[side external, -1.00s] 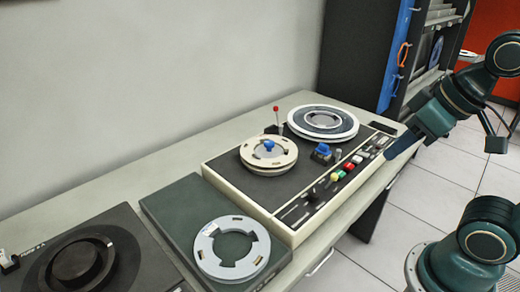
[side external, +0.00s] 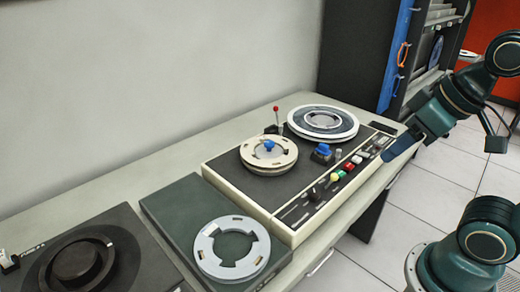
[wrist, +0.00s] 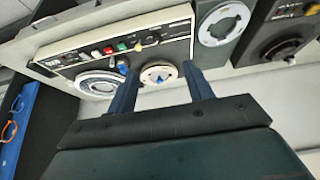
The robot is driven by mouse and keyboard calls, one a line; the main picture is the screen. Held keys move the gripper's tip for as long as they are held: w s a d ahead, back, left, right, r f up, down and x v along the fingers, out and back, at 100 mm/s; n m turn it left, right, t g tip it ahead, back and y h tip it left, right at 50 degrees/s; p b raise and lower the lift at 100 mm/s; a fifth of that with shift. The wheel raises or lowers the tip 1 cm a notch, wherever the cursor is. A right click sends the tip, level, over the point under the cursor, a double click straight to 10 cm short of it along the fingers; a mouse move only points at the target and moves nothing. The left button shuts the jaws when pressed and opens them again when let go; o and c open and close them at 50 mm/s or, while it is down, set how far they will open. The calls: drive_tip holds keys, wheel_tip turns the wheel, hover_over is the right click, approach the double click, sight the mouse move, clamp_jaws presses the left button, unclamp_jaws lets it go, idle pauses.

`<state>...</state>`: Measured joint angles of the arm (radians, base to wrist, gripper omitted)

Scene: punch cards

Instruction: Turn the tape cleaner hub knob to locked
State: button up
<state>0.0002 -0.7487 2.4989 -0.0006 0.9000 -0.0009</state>
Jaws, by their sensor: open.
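The tape cleaner (side external: 240,193) is a cream-edged deck with a dark top on the bench. A small blue hub knob (side external: 269,145) sits at the centre of its cream left reel (side external: 285,161). In the wrist view the knob (wrist: 159,80) shows beyond and between my finger ends; which way it is set is too small to tell. My gripper (side external: 392,162) is open and empty, off the right front edge of the deck, well apart from the knob. Its two blue fingers (wrist: 160,70) also show in the wrist view.
A white-rimmed reel (side external: 352,132) sits at the deck's far end. A blue block (side external: 322,150), coloured buttons (side external: 342,172) and a red-tipped lever (side external: 276,109) stand up near the knob. A loose grey ring (side external: 207,257) lies on a dark green plate (side external: 165,207) at the left.

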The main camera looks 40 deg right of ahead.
drive_tip(key=w+r+n, duration=0.2)
drive_tip(key=w+r, duration=0.1)
drive_tip(key=w, duration=0.5)
drive_tip(key=n+g+y, duration=0.2)
drive_tip(key=n+y, duration=0.1)
drive_tip(key=n, duration=0.4)
hover_over(270, 142)
drive_tip(key=s+d, duration=0.4)
wheel_tip(270, 142, down, 8)
drive_tip(key=shift+s+f, duration=0.15)
drive_tip(key=shift+s+x, duration=0.1)
drive_tip(key=shift+x, duration=3.35)
drive_tip(key=shift+s+x, duration=0.15)
drive_tip(key=shift+x, duration=3.25)
drive_tip(key=shift+a, duration=0.1)
drive_tip(key=c, duration=1)
drive_tip(key=shift+o, duration=0.2)
